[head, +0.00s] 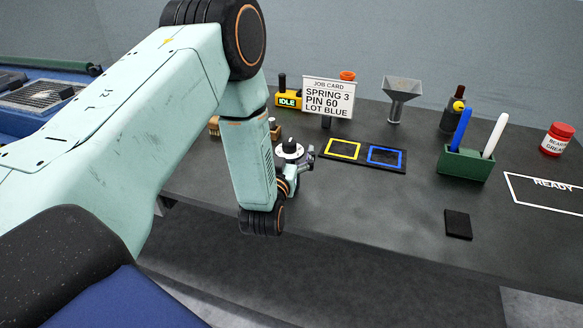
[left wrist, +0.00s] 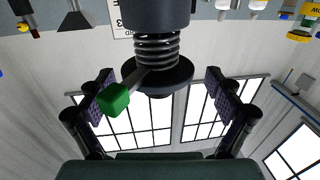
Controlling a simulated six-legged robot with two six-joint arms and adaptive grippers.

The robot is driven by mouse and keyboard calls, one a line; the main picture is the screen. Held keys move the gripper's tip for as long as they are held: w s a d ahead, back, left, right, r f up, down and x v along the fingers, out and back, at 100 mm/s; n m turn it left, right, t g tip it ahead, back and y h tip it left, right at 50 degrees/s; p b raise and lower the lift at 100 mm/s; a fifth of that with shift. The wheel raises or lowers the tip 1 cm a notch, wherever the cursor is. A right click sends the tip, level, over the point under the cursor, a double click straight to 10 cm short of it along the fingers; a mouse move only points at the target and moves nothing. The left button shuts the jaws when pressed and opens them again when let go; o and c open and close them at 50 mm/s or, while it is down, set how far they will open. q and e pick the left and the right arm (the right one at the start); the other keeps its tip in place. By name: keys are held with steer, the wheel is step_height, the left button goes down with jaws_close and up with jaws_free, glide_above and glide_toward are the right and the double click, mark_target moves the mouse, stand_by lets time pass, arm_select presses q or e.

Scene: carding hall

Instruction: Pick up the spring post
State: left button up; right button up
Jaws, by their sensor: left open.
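The spring post (left wrist: 157,50) shows large in the left wrist view, which is upside down. It has a dark cylinder, a coil spring, a wide black disc and a side lever with a green block. In the head view, a small piece with a pale disc and black top, seemingly the spring post (head: 289,150), stands beside my left gripper (head: 304,160). My left gripper is open, and its two dark pads (left wrist: 160,92) stand apart on either side of the post's disc in the wrist view. No contact shows. My right gripper is out of view.
A black tray with yellow and blue frames (head: 363,168) lies to the right of the post. A job card (head: 328,97), yellow IDLE box (head: 288,100), funnel (head: 402,90) and green pen holder (head: 465,164) stand farther off. The front right bench is mostly clear around a dark pad (head: 458,224).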

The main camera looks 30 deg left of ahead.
arm_select(q)
steer(key=shift+w, duration=0.45)
steer(key=shift+r, duration=0.1)
steer(key=shift+a, duration=0.1)
steer(key=shift+w, duration=0.1)
steer(key=shift+c, duration=1.2)
steer(key=c, duration=1.7)
